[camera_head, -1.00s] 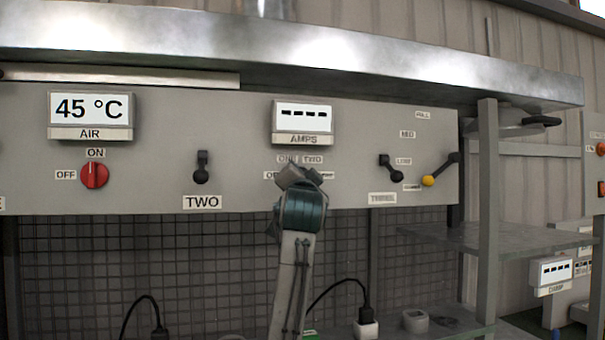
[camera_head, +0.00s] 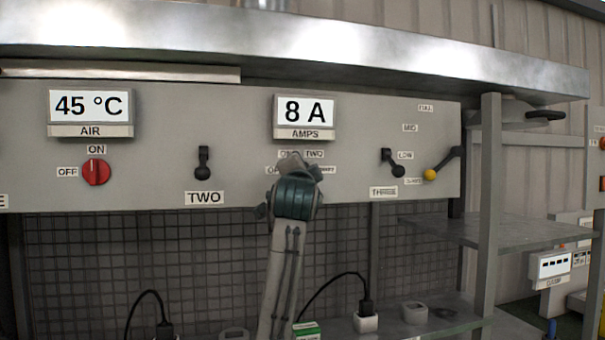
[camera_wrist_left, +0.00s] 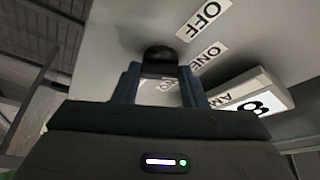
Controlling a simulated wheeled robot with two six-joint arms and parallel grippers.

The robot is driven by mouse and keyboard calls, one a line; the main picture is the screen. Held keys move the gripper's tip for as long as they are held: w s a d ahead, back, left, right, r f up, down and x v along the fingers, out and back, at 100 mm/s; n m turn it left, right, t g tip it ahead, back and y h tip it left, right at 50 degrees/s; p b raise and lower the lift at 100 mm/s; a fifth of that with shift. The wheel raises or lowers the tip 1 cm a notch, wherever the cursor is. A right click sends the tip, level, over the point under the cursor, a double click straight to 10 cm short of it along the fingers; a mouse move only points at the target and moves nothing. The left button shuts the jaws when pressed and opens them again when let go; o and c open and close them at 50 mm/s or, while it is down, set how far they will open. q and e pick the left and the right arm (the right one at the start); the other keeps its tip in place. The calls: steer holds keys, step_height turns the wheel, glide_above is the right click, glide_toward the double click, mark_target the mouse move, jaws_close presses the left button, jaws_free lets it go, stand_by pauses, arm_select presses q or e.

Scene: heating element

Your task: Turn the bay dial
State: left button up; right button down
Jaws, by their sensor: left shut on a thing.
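The bay dial (camera_wrist_left: 160,56) is a dark round knob on the grey panel below the AMPS display (camera_head: 304,110), seen in the left wrist view. My left gripper (camera_wrist_left: 160,80) is shut on it, one finger on each side. OFF (camera_wrist_left: 203,19) and ONE (camera_wrist_left: 207,56) labels lie beside the dial; a further label is partly covered by a finger. In the head view my left gripper (camera_head: 296,172) and wrist hide the dial, and its labels are partly covered. The AMPS display reads 8 A. My right gripper is in neither view.
A red AIR switch (camera_head: 96,172) and black levers TWO (camera_head: 202,164) and THREE (camera_head: 392,164) flank the dial. A yellow-tipped lever (camera_head: 431,174) is farther right. A metal ledge (camera_head: 380,61) overhangs the panel; a grey post (camera_head: 487,200) stands right.

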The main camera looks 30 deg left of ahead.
arm_select(q)
steer(key=o, duration=0.9)
steer(key=shift+f, duration=0.1)
steer(key=shift+o, duration=0.5)
steer(key=shift+d, duration=0.15)
steer(key=shift+s, duration=0.1)
steer(key=b+v, duration=0.4)
steer(key=v, duration=0.6)
steer(key=shift+s+d+b, duration=0.2)
steer(key=shift+s+b, duration=0.1)
steer(key=shift+b, duration=0.1)
steer(key=shift+f, duration=0.2)
